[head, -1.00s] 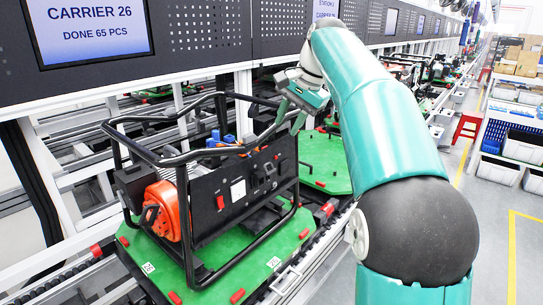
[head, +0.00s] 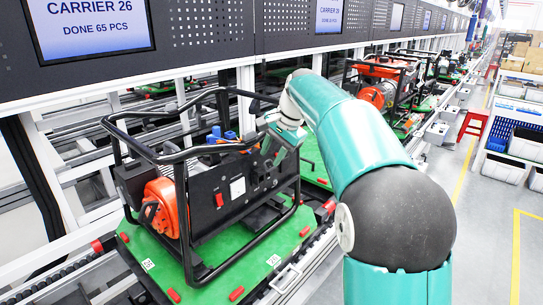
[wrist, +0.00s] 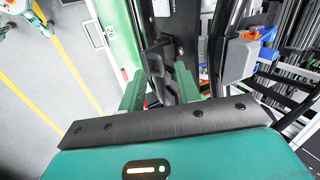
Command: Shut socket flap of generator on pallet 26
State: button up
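The generator (head: 200,190) has a black tube frame, a dark front panel and an orange part at its left end. It stands on the green pallet (head: 225,262), which bears a small number label reading 26. My gripper (head: 268,148) is at the right end of the panel and partly covers it. In the wrist view my gripper (wrist: 160,85) has its two green fingers apart. A black part that looks like the socket flap (wrist: 156,55) juts out from the panel between and just beyond them. I cannot tell whether they touch it.
A screen reading CARRIER 26 (head: 92,28) is at upper left. The frame's black upper tube (head: 165,155) runs close to my gripper. Another generator (head: 378,90) stands farther along the line. The floor (head: 478,240) at right is clear.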

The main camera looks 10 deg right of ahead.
jog(key=shift+w+a+f, duration=0.15)
jog(key=shift+w+f, duration=0.05)
jog(key=shift+f, duration=0.45)
grip_shut()
